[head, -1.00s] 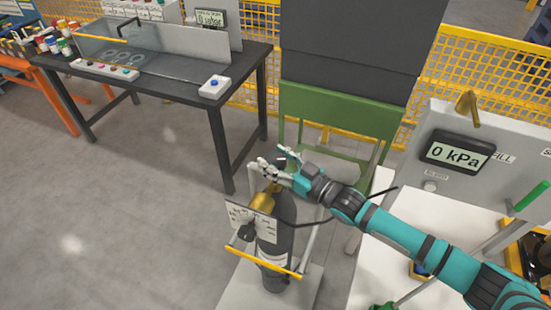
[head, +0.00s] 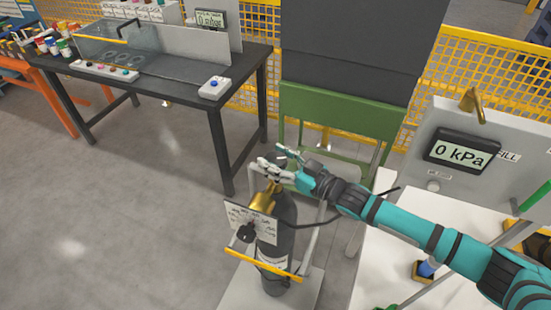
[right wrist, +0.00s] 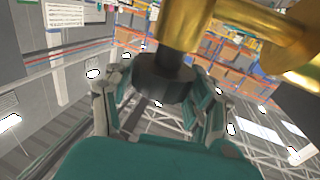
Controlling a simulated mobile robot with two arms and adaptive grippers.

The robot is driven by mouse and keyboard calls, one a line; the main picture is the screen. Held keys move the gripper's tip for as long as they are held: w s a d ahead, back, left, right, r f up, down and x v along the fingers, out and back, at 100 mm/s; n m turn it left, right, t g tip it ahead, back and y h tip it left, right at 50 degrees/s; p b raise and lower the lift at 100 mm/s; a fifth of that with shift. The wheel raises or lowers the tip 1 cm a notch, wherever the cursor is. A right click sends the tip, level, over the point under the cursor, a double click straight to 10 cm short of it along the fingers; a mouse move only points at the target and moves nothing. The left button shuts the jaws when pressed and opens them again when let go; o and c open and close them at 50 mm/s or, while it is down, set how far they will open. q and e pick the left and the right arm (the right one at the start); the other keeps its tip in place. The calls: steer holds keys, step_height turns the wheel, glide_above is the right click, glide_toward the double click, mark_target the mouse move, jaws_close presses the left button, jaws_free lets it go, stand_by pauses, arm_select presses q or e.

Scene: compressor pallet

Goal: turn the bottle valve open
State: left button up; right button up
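The bottle (head: 284,232) is a dark gas cylinder standing upright on a trolley in the head view. Its brass valve body (head: 263,199) is at the top, and it also shows large in the right wrist view (right wrist: 187,22). A round black valve knob (right wrist: 165,80) sits on the brass stem. My right gripper (head: 277,160) is at the top of the bottle. In the right wrist view its spread fingers (right wrist: 162,100) stand on either side of the knob. I cannot tell if they touch it. My left gripper is not in view.
A white card (head: 251,223) hangs in front of the bottle, above the trolley's yellow bar (head: 262,265). A grey panel with a 0 kPa display (head: 461,152) stands right. A green stand (head: 337,112) is behind, and a dark workbench (head: 165,85) is left with open floor before it.

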steer(key=shift+o, duration=1.4)
steer(key=shift+d, duration=0.15)
steer(key=v, duration=1.2)
